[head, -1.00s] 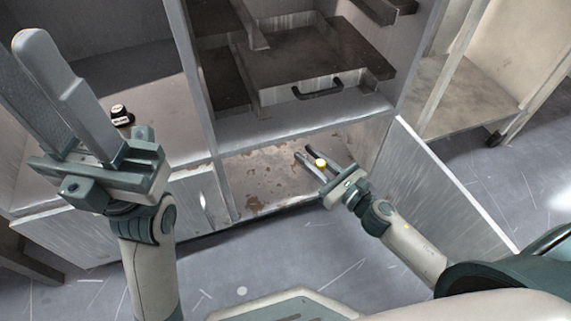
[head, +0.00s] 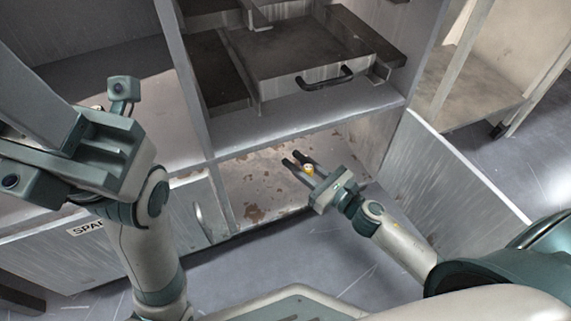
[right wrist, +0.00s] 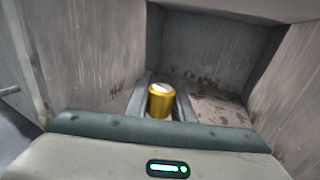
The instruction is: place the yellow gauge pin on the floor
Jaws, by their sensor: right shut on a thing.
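The yellow gauge pin (head: 309,169) is a small yellow cylinder with a pale top. My right gripper (head: 300,163) is shut on it, over the open lower compartment of the cabinet. In the right wrist view the yellow gauge pin (right wrist: 161,101) stands between the two fingers, its top towards the camera. Its lower end is hidden. The grey floor (head: 330,262) shows in front of the cabinet. My left gripper (head: 50,105) is large at the left of the head view; its fingertips are cut off by the frame, so its opening does not show.
The lower compartment (head: 262,193) has a rust-stained bottom and its door (head: 450,180) stands open at the right. A drawer with a black handle (head: 325,78) is above. A labelled front panel (head: 70,250) is at the left. A pale shelf unit (head: 460,85) stands at the right.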

